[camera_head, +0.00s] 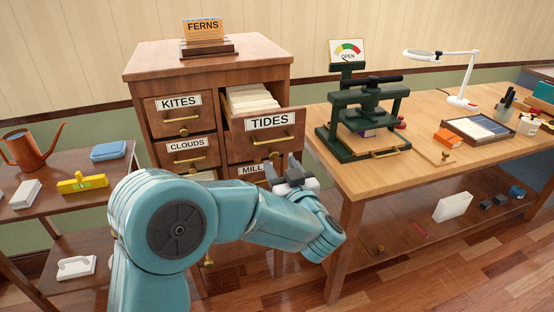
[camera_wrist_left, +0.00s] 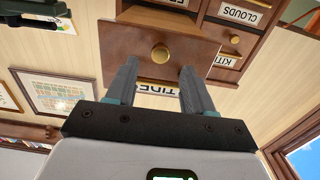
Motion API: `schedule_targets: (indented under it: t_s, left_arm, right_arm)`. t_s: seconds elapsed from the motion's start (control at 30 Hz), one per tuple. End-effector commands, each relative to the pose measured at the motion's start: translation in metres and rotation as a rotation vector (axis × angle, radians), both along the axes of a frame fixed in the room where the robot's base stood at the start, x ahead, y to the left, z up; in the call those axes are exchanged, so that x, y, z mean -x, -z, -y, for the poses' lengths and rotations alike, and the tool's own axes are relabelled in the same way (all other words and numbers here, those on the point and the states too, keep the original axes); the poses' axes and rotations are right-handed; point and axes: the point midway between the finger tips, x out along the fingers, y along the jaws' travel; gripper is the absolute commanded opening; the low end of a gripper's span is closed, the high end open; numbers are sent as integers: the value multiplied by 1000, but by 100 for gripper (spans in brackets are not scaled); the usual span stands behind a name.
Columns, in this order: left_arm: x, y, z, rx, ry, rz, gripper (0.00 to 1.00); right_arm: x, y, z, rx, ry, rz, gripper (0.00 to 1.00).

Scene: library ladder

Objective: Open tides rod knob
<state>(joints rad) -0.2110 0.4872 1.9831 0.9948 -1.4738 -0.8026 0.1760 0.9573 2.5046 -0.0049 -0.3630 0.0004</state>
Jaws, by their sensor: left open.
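The TIDES drawer (camera_head: 270,124) stands pulled out of the wooden cabinet, with pale cards (camera_head: 250,98) inside. Its front bears a white label and a brass handle (camera_head: 273,141). A round brass knob (camera_head: 273,155) sits low on the front, below the handle. My left gripper (camera_head: 284,171) is just below and in front of the drawer front. The upside-down left wrist view shows the knob (camera_wrist_left: 160,53) between the lines of the two spread fingers (camera_wrist_left: 158,67), beyond their tips. Nothing is between the fingers. My right gripper is out of view.
KITES (camera_head: 181,116) and CLOUDS (camera_head: 188,154) drawers are shut at left. A FERNS card block (camera_head: 203,30) stands on top. At right, a workbench (camera_head: 390,180) carries a green press (camera_head: 365,112). A low shelf (camera_head: 60,203) at left holds a watering can (camera_head: 30,150).

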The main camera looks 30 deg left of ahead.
Motion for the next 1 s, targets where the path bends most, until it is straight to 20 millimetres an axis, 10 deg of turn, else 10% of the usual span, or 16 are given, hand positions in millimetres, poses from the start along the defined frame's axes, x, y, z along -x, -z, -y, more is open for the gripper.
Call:
schedule_targets:
  t_s: [0.57, 0.73, 1.0]
  left_arm:
    - [-24, 0, -28, -1, 1, -1, 52]
    - [-24, 0, -28, -1, 1, -1, 3]
    - [-15, 1, -16, -1, 4, -2, 0]
  right_arm:
    - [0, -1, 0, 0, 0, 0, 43]
    - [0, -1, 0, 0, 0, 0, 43]
    - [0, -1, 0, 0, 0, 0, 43]
